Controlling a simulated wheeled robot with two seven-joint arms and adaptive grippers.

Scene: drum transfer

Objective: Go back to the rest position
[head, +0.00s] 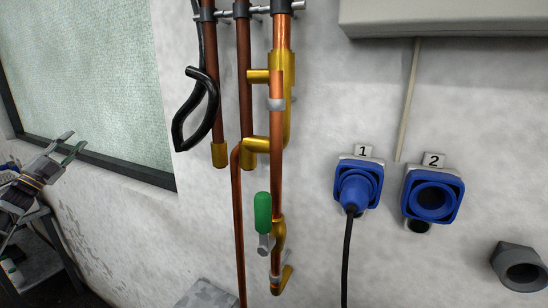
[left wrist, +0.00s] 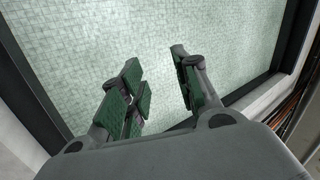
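My left gripper (head: 69,146) is at the left edge of the head view, in front of the wall below the window. Its green-padded fingers are spread apart with nothing between them. In the left wrist view the same gripper (left wrist: 160,85) is open and empty, facing the window pane. My right gripper is not in view.
Copper pipes (head: 277,150) with a green-handled valve (head: 263,213) run down the wall. A blue socket marked 1 (head: 357,185) holds a plug with a black cable; socket 2 (head: 432,198) is empty. The frosted window (head: 90,80) is behind my left gripper. A grey pipe end (head: 519,268) juts out at lower right.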

